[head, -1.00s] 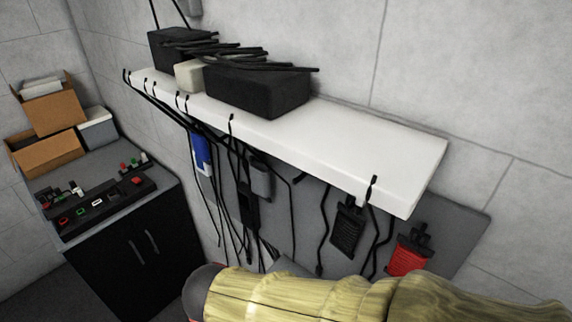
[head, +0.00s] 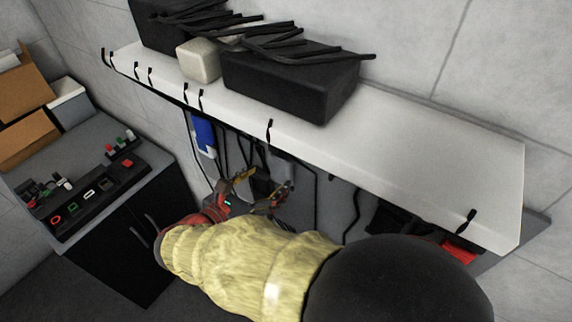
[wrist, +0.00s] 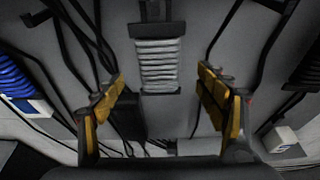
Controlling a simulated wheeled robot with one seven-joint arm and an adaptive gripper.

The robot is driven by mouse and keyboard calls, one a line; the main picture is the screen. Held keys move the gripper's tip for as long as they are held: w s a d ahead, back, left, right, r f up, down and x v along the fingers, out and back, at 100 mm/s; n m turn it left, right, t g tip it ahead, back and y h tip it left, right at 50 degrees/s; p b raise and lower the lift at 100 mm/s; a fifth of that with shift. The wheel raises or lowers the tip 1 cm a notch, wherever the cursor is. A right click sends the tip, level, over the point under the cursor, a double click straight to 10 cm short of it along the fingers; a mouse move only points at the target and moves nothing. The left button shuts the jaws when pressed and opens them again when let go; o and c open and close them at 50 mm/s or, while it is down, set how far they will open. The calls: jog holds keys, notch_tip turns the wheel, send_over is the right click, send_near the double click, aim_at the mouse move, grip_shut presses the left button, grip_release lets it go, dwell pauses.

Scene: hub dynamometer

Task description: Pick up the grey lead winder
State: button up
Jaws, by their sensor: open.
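The grey lead winder (wrist: 158,62), a black frame wound with light grey cord, hangs upright against the grey panel at the upper middle of the wrist view. My gripper (wrist: 162,82) is open, with one yellow-padded finger on each side of the winder's lower part in that picture. I see no contact, and the remaining depth to it is hard to judge. In the head view my gripper (head: 265,187) is under the shelf's front edge, fingers apart.
A white shelf (head: 400,165) with hooks juts out above my gripper. Black leads hang around it. A blue winder (head: 205,134) hangs to the left, a red one (head: 460,250) to the right. A black cabinet (head: 125,245) stands at the left.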

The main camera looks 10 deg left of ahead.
aim_at(278, 171)
jog(key=x, duration=0.7)
jog(key=shift+w+f, duration=0.15)
jog(key=shift+w, duration=0.15)
jog(key=c, duration=1.4)
